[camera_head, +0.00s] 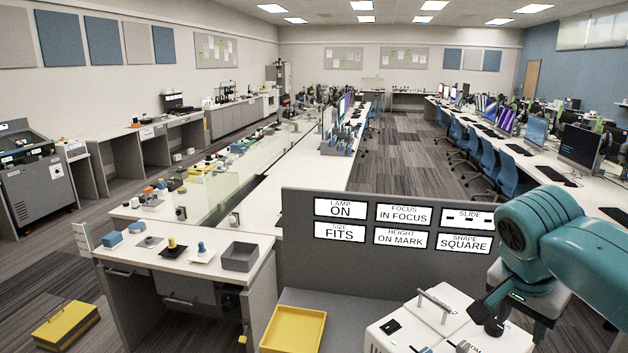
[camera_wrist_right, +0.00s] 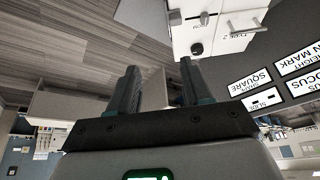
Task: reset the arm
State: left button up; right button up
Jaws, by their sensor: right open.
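My right arm (camera_head: 550,235) is teal and comes in from the right edge of the head view, bent downward. My right gripper (camera_head: 484,316) hangs over the right side of a white machine (camera_head: 405,338) with a handle on top. In the right wrist view the dark fingers of this gripper (camera_wrist_right: 158,80) stand apart. I see nothing held between them; a pale surface shows in the gap, apparently beyond them. The white machine (camera_wrist_right: 205,35) shows past the fingertips, at the top. My left arm and gripper are in neither view.
A grey panel (camera_head: 300,262) with status signs stands behind the machine. A yellow tray (camera_head: 293,330) lies left of it. A white bench (camera_head: 140,258) holds a grey bin (camera_head: 240,257) and small parts. A yellow-topped box (camera_head: 65,325) is on the floor. Blue chairs line the right desks.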

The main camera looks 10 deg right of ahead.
jog(key=w+a+f+n+y+b, duration=0.1)
jog(key=a+f+n+y+b, duration=0.3)
jog(key=f, duration=0.8)
jog(key=w+a+f+n+g+h+p, duration=0.1)
jog(key=a+f, duration=0.5)
jog(key=f, duration=0.5)
jog(key=a+f+n+y+b, duration=0.25)
jog(key=a+f, duration=0.25)
jog(key=f, duration=0.7)
jog(key=s+a+f+n+y+b, duration=0.1)
jog(key=s+a+f, duration=0.3)
jog(key=s+f, duration=0.5)
jog(key=s+a+f+n+y+b, duration=0.1)
jog(key=s+a+f+n+b, duration=0.1)
jog(key=s+f, duration=0.7)
notch_tip(320, 180, down, 4)
jog(key=shift+a+f+g+b, duration=0.25)
jog(key=shift+a+g+b, duration=0.15)
jog(key=shift+a+b, duration=0.5)
jog(key=shift+a+y, duration=0.15)
jog(key=shift+y, duration=0.1)
